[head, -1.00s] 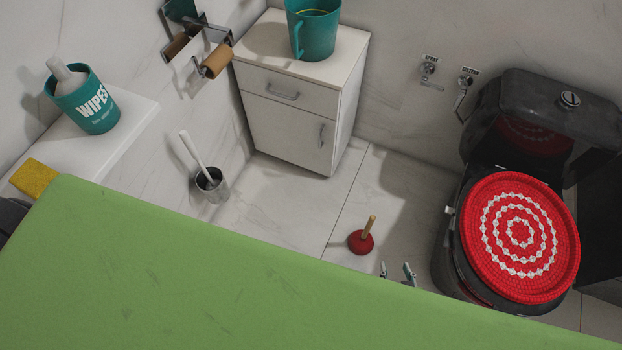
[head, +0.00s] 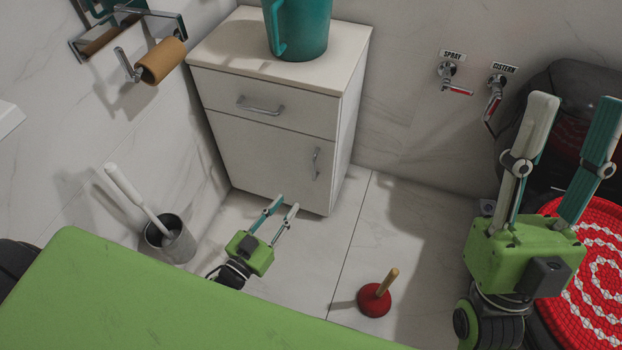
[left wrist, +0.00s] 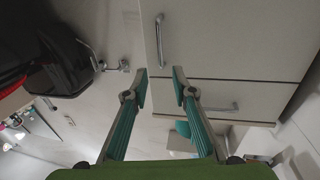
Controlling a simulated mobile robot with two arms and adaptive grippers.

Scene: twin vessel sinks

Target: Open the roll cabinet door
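The white roll cabinet (head: 320,95) stands against the back wall, with a drawer (head: 262,106) above a door (head: 268,162). The door looks shut. Its upright metal handle (head: 316,163) is near the door's right edge; it also shows in the left wrist view (left wrist: 160,40). My left gripper (head: 287,203) is open and empty, in front of the cabinet and below the handle in the head view. In the left wrist view its fingertips (left wrist: 159,72) point towards the door handle, apart from it. My right gripper (head: 578,100) is open and empty at the right, by the toilet.
A teal jug (head: 297,30) stands on the cabinet. A red plunger (head: 374,298) stands on the floor. A toilet brush in a metal holder (head: 171,240) is at the left. A roll holder (head: 160,60) is on the left wall. The toilet has a red lid cover (head: 600,275).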

